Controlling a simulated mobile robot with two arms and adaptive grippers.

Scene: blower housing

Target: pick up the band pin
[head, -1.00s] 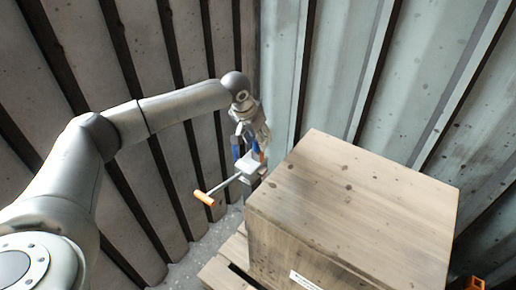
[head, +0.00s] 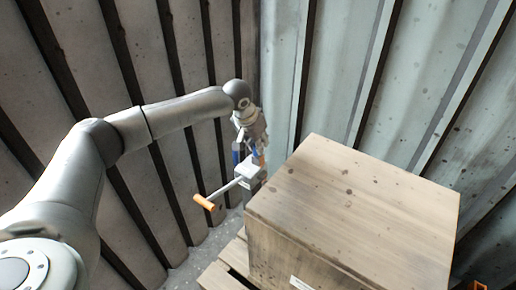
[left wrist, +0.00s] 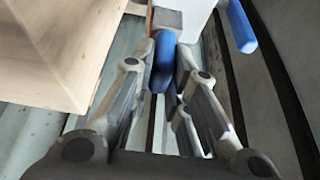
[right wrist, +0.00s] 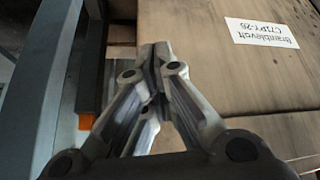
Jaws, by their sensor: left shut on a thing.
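My left gripper (head: 250,154) is at the far left corner of the wooden crate, pointing down. In the left wrist view the left gripper (left wrist: 165,62) has its fingertips closed on a blue, rounded upright piece (left wrist: 164,66), apparently the band pin. That piece meets a pale housing (left wrist: 185,18) with a grey block beside it. A second blue piece (left wrist: 240,25) stands apart to the right. In the head view the housing (head: 250,171) is a small pale box with a rod and orange handle (head: 203,202). My right gripper (right wrist: 160,58) is shut and empty, seen only in its wrist view.
The wooden crate (head: 350,195) fills the centre right, close beside the left gripper. It stands on a slatted pallet (head: 222,277). Ribbed metal walls (head: 335,70) close off the back and left. A grey frame (right wrist: 45,100) stands left of the right gripper.

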